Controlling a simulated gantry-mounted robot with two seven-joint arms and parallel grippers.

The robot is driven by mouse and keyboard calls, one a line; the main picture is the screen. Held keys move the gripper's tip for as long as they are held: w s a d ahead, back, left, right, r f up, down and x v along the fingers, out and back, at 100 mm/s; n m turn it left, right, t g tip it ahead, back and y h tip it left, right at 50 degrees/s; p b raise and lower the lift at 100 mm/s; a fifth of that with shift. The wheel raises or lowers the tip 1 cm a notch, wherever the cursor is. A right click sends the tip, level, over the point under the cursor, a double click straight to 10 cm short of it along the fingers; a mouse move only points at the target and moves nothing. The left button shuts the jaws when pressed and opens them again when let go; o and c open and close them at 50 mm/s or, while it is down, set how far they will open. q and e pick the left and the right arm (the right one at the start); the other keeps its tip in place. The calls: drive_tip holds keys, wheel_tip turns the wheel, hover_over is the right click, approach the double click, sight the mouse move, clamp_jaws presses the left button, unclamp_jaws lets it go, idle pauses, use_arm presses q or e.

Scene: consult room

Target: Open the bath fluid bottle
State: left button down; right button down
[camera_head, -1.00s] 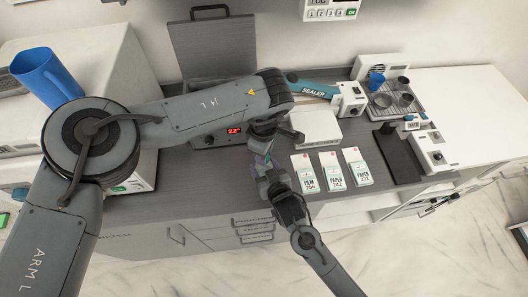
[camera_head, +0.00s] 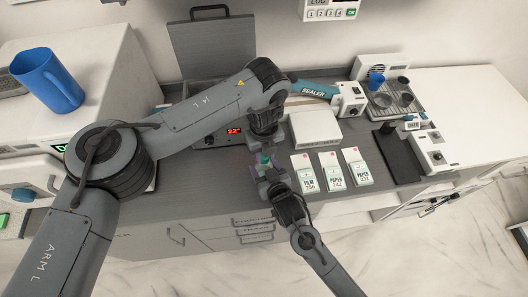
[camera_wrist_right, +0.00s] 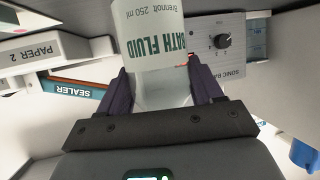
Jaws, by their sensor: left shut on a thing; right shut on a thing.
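The bath fluid bottle (camera_wrist_right: 150,38) is white with green lettering and fills the top middle of the right wrist view. My right gripper (camera_wrist_right: 158,80) is shut on its body, one dark finger on each side. In the head view the bottle is small and mostly hidden between my two grippers, with a teal patch (camera_head: 263,158) showing at its top end. My left gripper (camera_head: 264,145) comes down from above and is shut on the cap end. The fingers hide most of the cap, so I cannot tell whether it has turned. My right gripper (camera_head: 268,177) is just below, over the counter's front.
A sonic bath with a red display (camera_head: 233,132) and raised lid (camera_head: 212,45) stands behind the grippers. Film and paper packs (camera_head: 330,168) lie to the right, near a white box (camera_head: 314,128) and the sealer (camera_head: 350,98). A blue jug (camera_head: 47,80) stands far left.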

use_arm(q)
drive_tip(key=n, duration=0.6)
drive_tip(key=shift+n, duration=0.3)
drive_tip(key=n, duration=1.3)
drive_tip(key=shift+r, duration=0.1)
drive_tip(key=shift+r, duration=0.2)
drive_tip(key=shift+r, duration=0.8)
drive_tip(key=shift+r, duration=0.1)
